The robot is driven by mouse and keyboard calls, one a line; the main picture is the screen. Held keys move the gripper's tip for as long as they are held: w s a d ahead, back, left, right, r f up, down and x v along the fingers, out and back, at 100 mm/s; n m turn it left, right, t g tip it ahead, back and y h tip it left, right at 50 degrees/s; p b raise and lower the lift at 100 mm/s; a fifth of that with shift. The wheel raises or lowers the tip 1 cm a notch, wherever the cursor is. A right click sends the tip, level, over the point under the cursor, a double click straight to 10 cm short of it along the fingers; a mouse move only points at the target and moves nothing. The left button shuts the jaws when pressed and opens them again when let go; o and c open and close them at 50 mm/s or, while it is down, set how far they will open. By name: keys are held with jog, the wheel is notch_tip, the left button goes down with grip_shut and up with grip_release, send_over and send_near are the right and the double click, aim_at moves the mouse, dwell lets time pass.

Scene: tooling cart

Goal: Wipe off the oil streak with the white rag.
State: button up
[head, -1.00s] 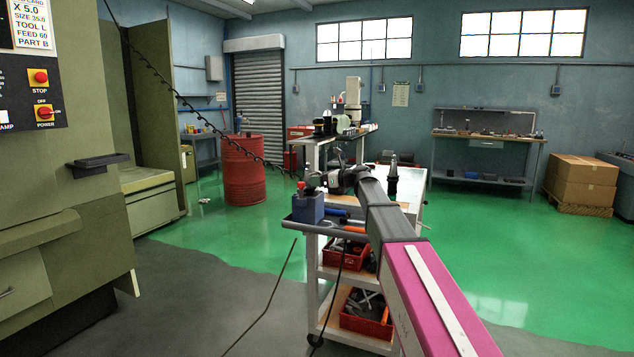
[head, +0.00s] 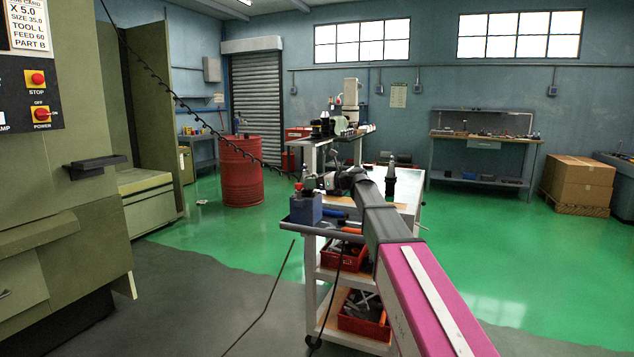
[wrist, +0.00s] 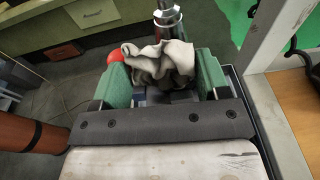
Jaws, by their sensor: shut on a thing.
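The white rag (wrist: 162,62) is bunched between the green fingers of my gripper (wrist: 160,80) in the wrist view. My gripper is shut on it. In the head view my gripper (head: 312,183) is small and partly hidden by my arm, above the near left end of the tooling cart (head: 314,265). The rag cannot be made out there. I cannot identify the oil streak in either view. A chrome cylindrical part (wrist: 168,20) stands just beyond the rag, and a red rounded knob (wrist: 115,57) shows beside the left finger.
A blue box (head: 306,209) stands on the cart's near tray. Red bins (head: 345,257) sit on its lower shelves. The green-grey machine (head: 70,200) is at the left, and a red drum (head: 242,172) stands behind. The green floor right of the cart is clear.

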jog(key=shift+s+a, duration=0.15)
jog(key=shift+s, duration=0.15)
jog(key=v, duration=0.6)
dwell(0.4)
jog(key=shift+v, duration=1.55)
